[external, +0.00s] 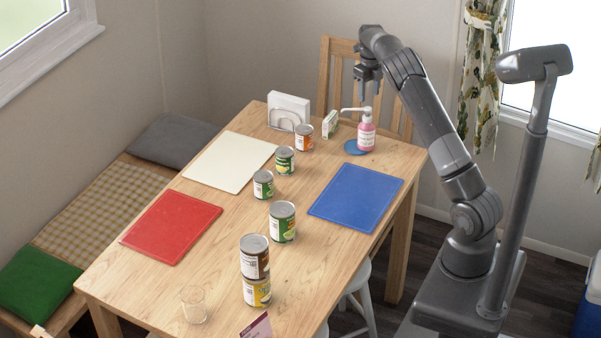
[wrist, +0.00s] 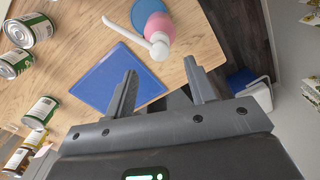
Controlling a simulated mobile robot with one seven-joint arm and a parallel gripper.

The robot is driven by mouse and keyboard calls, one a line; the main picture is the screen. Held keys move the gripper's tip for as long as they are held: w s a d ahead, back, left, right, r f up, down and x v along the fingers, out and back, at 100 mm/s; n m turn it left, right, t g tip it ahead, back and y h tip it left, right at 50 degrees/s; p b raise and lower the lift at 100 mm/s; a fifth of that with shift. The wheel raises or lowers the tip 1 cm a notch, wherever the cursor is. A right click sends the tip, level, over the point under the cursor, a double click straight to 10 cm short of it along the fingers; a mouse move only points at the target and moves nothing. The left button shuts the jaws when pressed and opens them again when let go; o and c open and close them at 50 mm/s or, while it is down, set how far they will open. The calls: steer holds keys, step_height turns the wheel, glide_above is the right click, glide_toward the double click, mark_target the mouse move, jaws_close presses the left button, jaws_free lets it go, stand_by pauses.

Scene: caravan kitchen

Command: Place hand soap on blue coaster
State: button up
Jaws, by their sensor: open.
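The hand soap (external: 366,133) is a pink bottle with a white pump. It stands upright at the far right of the table, at the right edge of the round blue coaster (external: 352,147) and covering part of it. How much of its base rests on the coaster I cannot tell. In the wrist view the hand soap (wrist: 158,32) is at the top, with the blue coaster (wrist: 140,12) behind it. My gripper (external: 368,90) is above the hand soap, apart from it. Its two fingers also show in the wrist view (wrist: 160,85), spread, with nothing between them.
Beside the coaster are a small green-white box (external: 330,124), an orange-labelled can (external: 304,138) and a napkin holder (external: 288,110). A blue board (external: 356,196) lies nearer, with a cream board (external: 230,161), a red board (external: 172,227), several cans and a glass (external: 194,304) elsewhere.

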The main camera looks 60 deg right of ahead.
steer(key=s+a+r+n+t, duration=0.1)
steer(key=s+a+r+n, duration=0.2)
steer(key=a+r+n, duration=0.45)
steer(key=s+a+r+n+t+y, duration=0.15)
steer(key=a+r+n, duration=0.3)
steer(key=a, duration=0.55)
steer(key=s+a+r+n+t+h, duration=0.1)
steer(key=s+a+r+n, duration=0.2)
steer(key=a+r+n, duration=0.35)
steer(key=s+a+f+n+t, duration=0.1)
steer(key=s+a+f+n, duration=0.1)
steer(key=s+a+n, duration=0.7)
steer(key=s+a+f+n+t, duration=0.1)
steer(key=s+a+f+n, duration=0.1)
steer(key=s+a+n, duration=0.7)
steer(key=a+n, duration=0.3)
steer(key=n, duration=0.1)
steer(key=shift+s, duration=0.35)
steer(key=shift+a, duration=0.1)
